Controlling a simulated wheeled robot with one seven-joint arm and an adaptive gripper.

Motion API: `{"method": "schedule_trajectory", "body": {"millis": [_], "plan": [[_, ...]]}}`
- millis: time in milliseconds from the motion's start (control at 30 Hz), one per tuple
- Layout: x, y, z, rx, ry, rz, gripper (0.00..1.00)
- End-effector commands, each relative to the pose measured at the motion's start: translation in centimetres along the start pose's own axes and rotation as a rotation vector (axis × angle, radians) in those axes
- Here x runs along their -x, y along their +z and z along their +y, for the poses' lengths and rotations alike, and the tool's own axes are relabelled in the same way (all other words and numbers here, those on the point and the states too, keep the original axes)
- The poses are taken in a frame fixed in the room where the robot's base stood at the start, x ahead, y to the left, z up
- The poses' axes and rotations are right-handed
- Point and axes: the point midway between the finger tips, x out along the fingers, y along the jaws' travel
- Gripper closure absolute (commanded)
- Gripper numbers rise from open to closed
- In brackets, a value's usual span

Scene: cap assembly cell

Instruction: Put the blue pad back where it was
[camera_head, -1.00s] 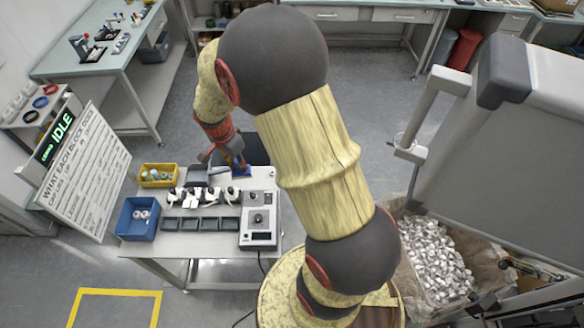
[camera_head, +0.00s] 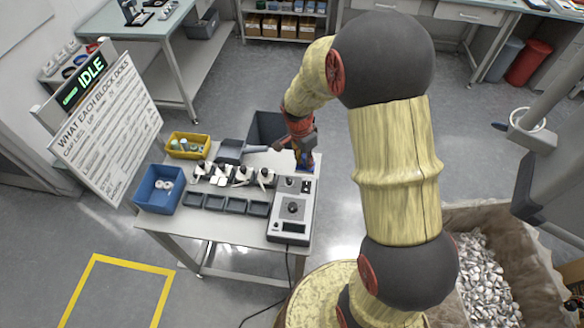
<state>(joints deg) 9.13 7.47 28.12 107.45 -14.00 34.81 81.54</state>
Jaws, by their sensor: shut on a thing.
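The blue pad (camera_head: 308,168) is at the far right corner of the work table (camera_head: 190,228), just behind the grey control box (camera_head: 292,212). My gripper (camera_head: 304,160) points down over it, with the red and dark wrist above. It is shut on the pad. The fingers cover part of the pad, and I cannot tell whether its underside touches the table.
Several small fixtures (camera_head: 241,175) and a row of dark trays (camera_head: 225,203) stand left of the control box. A yellow bin (camera_head: 188,146) and a blue bin (camera_head: 150,190) sit at the left. A dark bin (camera_head: 262,130) is behind the table. A sign reads IDLE.

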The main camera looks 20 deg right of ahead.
Motion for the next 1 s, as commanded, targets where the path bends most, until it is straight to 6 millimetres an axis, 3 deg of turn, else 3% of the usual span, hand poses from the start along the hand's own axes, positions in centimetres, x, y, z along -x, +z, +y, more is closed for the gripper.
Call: {"method": "schedule_trajectory", "body": {"millis": [167, 600, 800, 1000], "plan": [[-1.0, -0.1, -1.3, 0.005, -0.003, 0.000, 1.00], [-5.2, -2.0, -9.2, 0.005, -0.001, 0.000, 1.00], [-8.6, -2.3, -11.7, 0.005, -0.001, 0.000, 1.00], [-10.1, -2.5, -13.0, 0.004, -0.003, 0.001, 1.00]]}}
